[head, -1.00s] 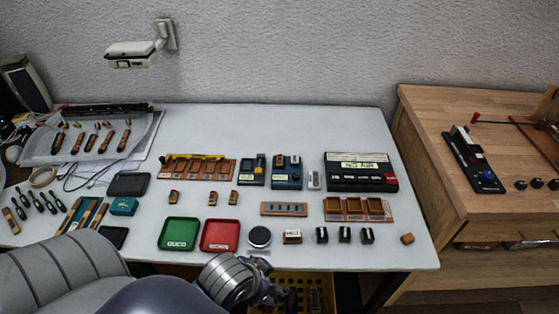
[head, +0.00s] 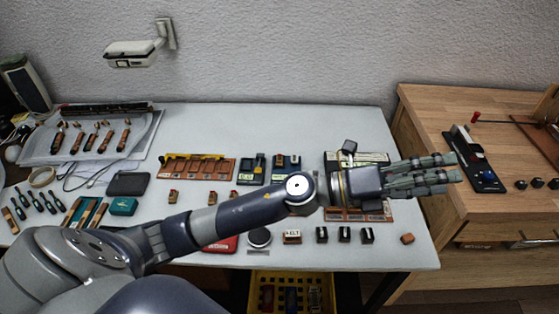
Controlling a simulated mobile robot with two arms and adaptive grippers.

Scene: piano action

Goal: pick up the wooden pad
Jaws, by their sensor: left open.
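A small reddish-brown wooden block (head: 407,239), which looks like the wooden pad, lies by itself near the front right corner of the white table (head: 300,133). My left arm reaches across the table from the left. My left gripper (head: 446,175) is open and empty, its fingers pointing right beyond the table's right edge. It is above and behind the wooden block, apart from it. My right gripper is not in view.
Several small black blocks (head: 345,235) and a labelled block (head: 292,237) stand left of the wooden block. A wooden cabinet (head: 425,125) stands to the right.

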